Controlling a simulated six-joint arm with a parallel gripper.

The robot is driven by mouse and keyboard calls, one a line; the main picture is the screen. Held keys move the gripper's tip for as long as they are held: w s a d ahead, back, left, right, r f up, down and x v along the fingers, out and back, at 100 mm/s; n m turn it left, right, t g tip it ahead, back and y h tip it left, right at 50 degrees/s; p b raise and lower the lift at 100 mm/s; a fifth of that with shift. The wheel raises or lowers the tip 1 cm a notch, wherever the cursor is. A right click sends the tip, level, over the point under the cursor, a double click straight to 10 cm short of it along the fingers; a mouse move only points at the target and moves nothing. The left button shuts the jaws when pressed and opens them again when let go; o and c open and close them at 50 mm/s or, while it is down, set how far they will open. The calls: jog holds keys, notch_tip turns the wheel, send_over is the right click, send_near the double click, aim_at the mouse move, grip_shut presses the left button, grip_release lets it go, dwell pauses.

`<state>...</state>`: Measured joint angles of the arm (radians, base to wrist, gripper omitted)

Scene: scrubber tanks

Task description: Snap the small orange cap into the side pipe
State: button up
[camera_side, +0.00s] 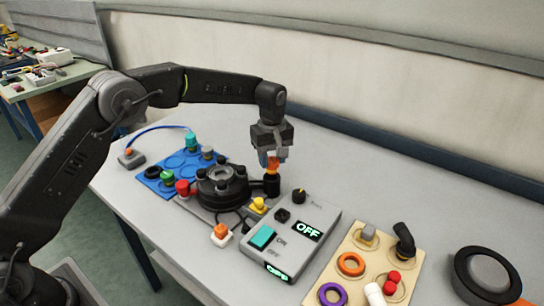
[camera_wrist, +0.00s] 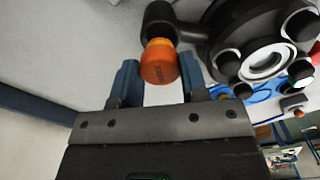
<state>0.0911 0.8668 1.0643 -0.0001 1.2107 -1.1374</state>
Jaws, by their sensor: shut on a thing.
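The small orange cap (camera_wrist: 160,66) is held between the two blue fingers of my gripper (camera_wrist: 160,82), which is shut on it. In the side view the cap (camera_side: 274,162) shows under my gripper (camera_side: 272,158), directly above the black upright side pipe (camera_side: 271,186). In the wrist view a yellow band on the cap lies at the mouth of the side pipe (camera_wrist: 158,18). I cannot tell how far the cap is in the pipe. The side pipe joins the round black tank body (camera_side: 222,184).
A grey control box (camera_side: 292,238) with lit OFF displays stands in front of the pipe. A blue tray (camera_side: 165,178) with caps lies left of the tank. A beige tray (camera_side: 350,245) with rings and caps is at right. A black round part (camera_side: 486,272) lies beyond it.

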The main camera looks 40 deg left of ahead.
aim_at(272, 169)
jog(key=shift+f, duration=0.3)
dwell(0.4)
jog(key=shift+f, duration=0.25)
jog(key=shift+f, duration=1.4)
dwell(2.3)
jog(key=o, duration=1.7)
jog(key=shift+r, duration=0.1)
jog(key=shift+c, duration=0.2)
jog(key=shift+r, duration=3.55)
